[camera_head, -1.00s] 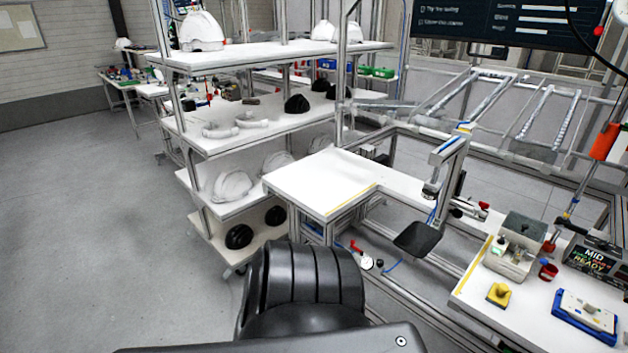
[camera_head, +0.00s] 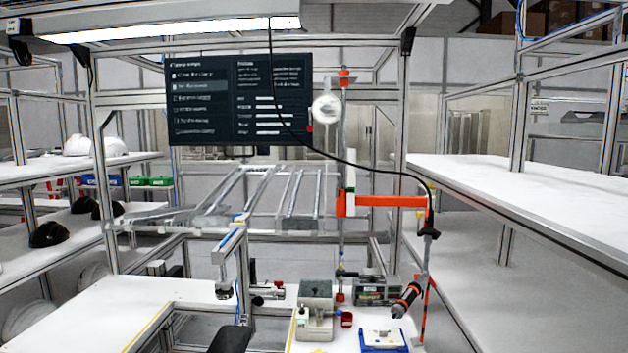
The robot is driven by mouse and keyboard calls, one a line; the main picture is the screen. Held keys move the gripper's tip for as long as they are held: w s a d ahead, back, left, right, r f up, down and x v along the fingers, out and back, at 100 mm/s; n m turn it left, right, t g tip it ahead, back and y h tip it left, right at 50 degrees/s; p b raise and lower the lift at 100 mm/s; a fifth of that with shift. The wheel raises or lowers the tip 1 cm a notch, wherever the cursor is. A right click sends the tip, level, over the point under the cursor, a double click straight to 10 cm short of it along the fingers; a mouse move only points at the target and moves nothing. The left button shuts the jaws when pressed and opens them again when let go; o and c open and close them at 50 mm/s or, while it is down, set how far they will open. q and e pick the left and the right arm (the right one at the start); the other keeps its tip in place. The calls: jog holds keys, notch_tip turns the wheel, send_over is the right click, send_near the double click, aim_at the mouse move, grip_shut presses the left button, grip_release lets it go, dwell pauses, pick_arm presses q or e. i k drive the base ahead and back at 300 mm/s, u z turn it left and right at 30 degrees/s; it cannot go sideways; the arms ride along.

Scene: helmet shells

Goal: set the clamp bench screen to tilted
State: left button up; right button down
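The clamp bench screen (camera_head: 222,102) is a dark flat panel with lines of white text and bars, hanging above the back of the bench. It faces me and looks close to upright; I cannot tell its exact tilt. A black cable crosses in front of it. A small red part (camera_head: 309,127) sits at its right edge. Neither of my grippers is in view.
An orange arm (camera_head: 385,201) stands right of the screen. Shelves flank both sides.

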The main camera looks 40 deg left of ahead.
aim_at(211, 100)
jog(key=u, duration=2.2)
jog(key=i, duration=0.45)
jog(key=u, duration=1.3)
jog(key=i, duration=1.55)
jog(key=z, duration=0.75)
jog(key=i, duration=0.85)
jog(key=z, duration=0.9)
